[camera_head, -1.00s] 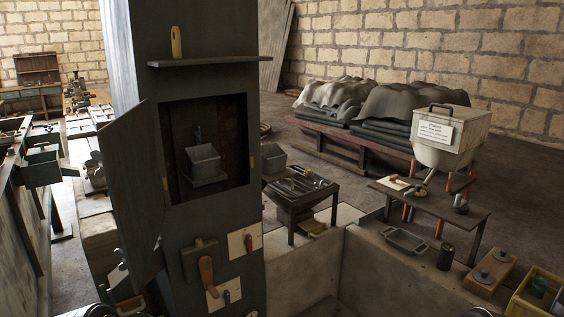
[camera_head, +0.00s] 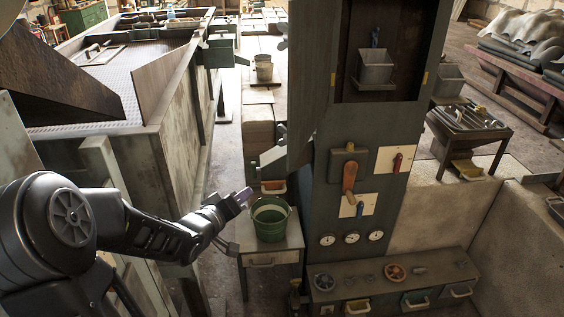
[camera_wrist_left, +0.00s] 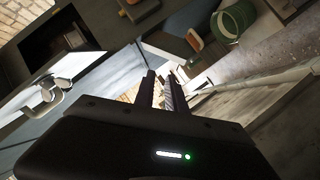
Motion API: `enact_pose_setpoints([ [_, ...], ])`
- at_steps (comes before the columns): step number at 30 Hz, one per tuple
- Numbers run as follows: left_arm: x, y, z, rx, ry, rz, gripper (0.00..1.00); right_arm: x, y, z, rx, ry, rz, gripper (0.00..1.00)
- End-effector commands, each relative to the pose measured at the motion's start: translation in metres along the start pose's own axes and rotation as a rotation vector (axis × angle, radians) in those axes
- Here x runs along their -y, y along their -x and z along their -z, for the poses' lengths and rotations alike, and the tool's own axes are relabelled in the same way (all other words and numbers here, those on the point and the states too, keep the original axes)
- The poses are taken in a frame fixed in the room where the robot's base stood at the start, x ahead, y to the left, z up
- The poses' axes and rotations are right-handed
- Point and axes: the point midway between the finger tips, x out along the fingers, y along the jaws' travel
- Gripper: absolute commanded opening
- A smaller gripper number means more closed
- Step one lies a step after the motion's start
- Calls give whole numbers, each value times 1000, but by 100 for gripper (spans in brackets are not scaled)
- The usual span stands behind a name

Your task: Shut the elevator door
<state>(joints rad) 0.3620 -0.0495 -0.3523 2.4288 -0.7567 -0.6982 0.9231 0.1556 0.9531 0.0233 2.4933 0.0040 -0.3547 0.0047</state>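The elevator door (camera_head: 308,75) is a dark grey panel, swung open at the left of the elevator opening (camera_head: 346,60) in the head view. Its top is cut off. The opening holds a small grey bucket (camera_head: 376,70). My left gripper (camera_head: 231,247) is low and to the left of the door, beside a green bucket, apart from the door. In the left wrist view its two fingers (camera_wrist_left: 160,92) are close together with a narrow gap and nothing visible between them. A pale panel with a handle (camera_wrist_left: 50,101) shows left of the fingers. My right gripper is not in view.
The green bucket (camera_head: 270,221) stands on a small table (camera_head: 262,258) right of my left gripper. The column carries an orange-handled lever (camera_head: 349,178) and several gauges. A low bench (camera_head: 395,287) stands at its foot. A large metal-topped structure (camera_head: 180,130) is on the left.

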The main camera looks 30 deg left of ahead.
Motion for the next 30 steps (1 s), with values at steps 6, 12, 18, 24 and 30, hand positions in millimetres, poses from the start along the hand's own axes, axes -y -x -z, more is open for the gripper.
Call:
enact_pose_setpoints([
  [6,-55,49,63,-32,400,-286,0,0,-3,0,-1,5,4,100],
  [12,-77,55,52,89,673,-369,0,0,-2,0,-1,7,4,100],
  [18,-78,55,52,102,744,-370,0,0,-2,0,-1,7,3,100],
  [24,-77,55,52,101,742,-369,0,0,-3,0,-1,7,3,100],
  [30,-79,47,51,102,739,-368,0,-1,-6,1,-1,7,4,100],
])
